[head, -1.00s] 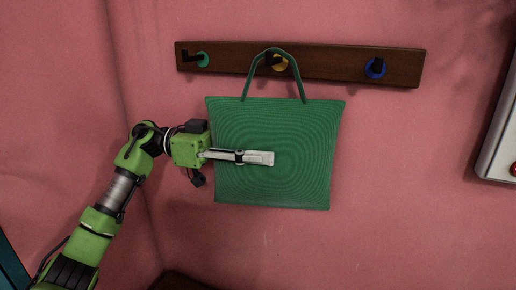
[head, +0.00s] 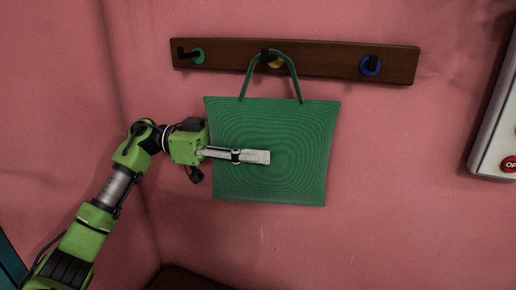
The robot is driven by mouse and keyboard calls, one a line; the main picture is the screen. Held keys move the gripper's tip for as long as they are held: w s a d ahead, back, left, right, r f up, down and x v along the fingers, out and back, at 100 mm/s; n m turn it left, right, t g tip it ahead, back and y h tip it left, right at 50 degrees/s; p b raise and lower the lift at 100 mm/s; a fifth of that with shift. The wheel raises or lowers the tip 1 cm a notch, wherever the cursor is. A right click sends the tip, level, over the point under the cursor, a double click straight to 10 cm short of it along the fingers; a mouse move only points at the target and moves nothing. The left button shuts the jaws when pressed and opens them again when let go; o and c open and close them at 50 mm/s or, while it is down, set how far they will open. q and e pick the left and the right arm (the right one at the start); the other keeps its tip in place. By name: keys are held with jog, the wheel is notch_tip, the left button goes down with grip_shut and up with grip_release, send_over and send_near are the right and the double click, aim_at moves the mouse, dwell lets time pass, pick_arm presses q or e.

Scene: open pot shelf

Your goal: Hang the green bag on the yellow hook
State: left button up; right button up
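The green bag (head: 300,175) is upright against the pink wall, its two-legged handle (head: 292,75) arching up over the rail. The top of the handle lies at the yellow hook (head: 276,62), whose dark peg shows beside it; I cannot tell whether the peg carries the handle. My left gripper (head: 255,156) reaches in from the left at mid-height of the bag. One pale finger lies flat across the bag's front; the other is hidden, seemingly behind the panel, so the bag's left side looks pinched. My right gripper is out of view.
The brown wooden rail (head: 330,61) also bears a green hook (head: 197,56) on the left and a blue hook (head: 370,66) on the right. A pale box with a red button (head: 508,164) is at the right edge. The wall below the bag is clear.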

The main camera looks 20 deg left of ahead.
pick_arm(q)
jog(key=shift+o, duration=0.2)
jog(key=s+a, duration=0.1)
jog(key=a, duration=1.1)
jog(key=shift+s, duration=0.2)
